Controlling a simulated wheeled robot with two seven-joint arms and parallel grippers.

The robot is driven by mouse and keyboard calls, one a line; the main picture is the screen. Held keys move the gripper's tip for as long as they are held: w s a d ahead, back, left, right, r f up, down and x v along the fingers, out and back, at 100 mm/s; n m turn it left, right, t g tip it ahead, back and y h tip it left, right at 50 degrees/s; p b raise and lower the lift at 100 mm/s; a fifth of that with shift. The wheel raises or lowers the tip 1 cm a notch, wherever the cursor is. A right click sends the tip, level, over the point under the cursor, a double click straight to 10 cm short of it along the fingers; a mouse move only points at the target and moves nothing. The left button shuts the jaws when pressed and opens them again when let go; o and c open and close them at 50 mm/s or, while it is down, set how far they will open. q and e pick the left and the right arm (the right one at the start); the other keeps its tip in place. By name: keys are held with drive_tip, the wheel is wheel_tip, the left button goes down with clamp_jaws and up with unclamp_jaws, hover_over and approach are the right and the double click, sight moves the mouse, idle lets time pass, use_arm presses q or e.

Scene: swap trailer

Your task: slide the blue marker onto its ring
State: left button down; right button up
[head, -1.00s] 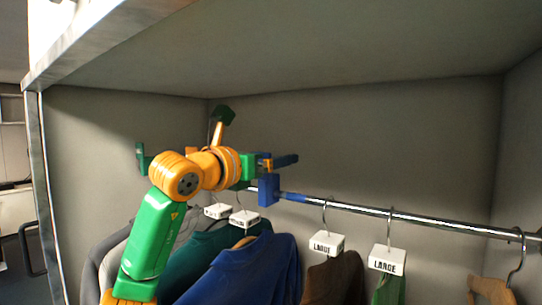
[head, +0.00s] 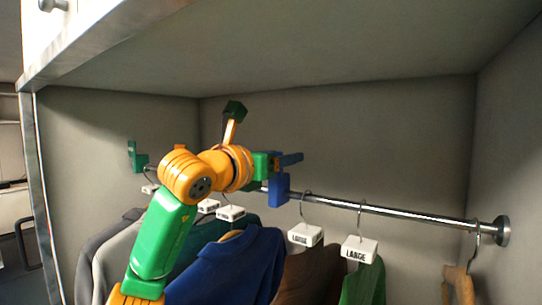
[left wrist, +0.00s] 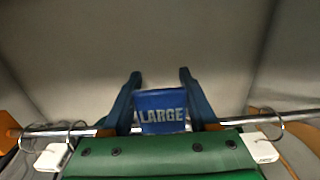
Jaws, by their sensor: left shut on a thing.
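The blue marker (head: 279,190) sits at the chrome rail (head: 385,210), its block hanging just below rail height. In the left wrist view the blue marker (left wrist: 161,112) shows the word LARGE and stands upright between two dark blue fingers. My left gripper (head: 283,170) is shut on it from the left side of the picture. It also shows in the left wrist view (left wrist: 161,99). The blue ring on the rail does not show now; the marker or gripper covers that stretch. My right gripper is not in view.
White size tags (head: 359,249) and hangers with clothes, such as a blue jacket (head: 238,268), hang from the rail. A green angular piece (head: 136,158) is near the rail's left end. The rail right of the marker is bare up to the nearest hanger hook. A ceiling panel lies above.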

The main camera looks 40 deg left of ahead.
use_arm(q)
drive_tip(key=shift+d+r, duration=0.1)
drive_tip(key=shift+r, duration=0.05)
drive_tip(key=shift+a, duration=0.4)
drive_tip(key=shift+c, duration=0.8)
unclamp_jaws()
drive_tip(key=shift+s+a, duration=0.1)
drive_tip(key=shift+a, duration=0.1)
drive_tip(key=shift+d, duration=0.2)
drive_tip(key=s+b, duration=0.3)
drive_tip(key=s, duration=0.4)
drive_tip(key=shift+d, duration=0.45)
drive_tip(key=shift+a, duration=0.1)
